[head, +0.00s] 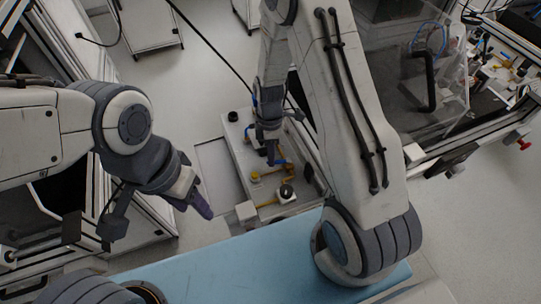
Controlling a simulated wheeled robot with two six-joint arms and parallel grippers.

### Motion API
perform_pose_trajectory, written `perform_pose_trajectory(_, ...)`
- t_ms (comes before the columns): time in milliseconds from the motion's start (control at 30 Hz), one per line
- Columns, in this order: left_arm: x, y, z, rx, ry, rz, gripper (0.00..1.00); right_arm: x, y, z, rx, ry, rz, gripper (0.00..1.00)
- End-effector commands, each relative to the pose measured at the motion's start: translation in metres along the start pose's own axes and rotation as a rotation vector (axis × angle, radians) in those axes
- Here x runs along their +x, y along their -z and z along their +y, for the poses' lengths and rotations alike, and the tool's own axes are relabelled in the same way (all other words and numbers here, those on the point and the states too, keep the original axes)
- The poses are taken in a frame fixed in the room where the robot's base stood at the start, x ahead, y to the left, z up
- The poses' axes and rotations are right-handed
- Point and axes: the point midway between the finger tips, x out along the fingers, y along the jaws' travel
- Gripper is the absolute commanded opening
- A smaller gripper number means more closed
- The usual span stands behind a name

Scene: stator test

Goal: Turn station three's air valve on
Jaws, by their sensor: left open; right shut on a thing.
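The air valve shows as a small blue handle (281,162) among brass-yellow fittings (256,177) on a pale grey panel (238,145) in the middle of the head view. My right gripper (271,154) reaches down from above and is shut on the blue handle. Its fingers hide part of the handle, so its exact angle is hard to tell. No station number is readable. My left gripper (196,200) is open and empty, left of the panel and apart from it.
A round black-and-white gauge or knob (286,192) sits just below the valve, and a black knob (232,116) is at the panel's upper left. A light blue surface (240,265) lies in front. A clear-walled enclosure (405,75) stands at right. Floor is open at upper left.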

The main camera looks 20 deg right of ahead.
Motion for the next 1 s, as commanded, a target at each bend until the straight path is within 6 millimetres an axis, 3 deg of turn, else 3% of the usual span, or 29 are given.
perform_pose_trajectory(267,0.001,0.000,0.000,0.000,0.000,0.000,0.50,-0.002,-0.002,0.009,0.156,-0.002,0.032,0.00)
perform_pose_trajectory(1000,0.014,-0.001,-0.001,0.000,0.000,0.000,0.50,-0.008,-0.023,0.039,0.839,-0.004,0.169,0.00)
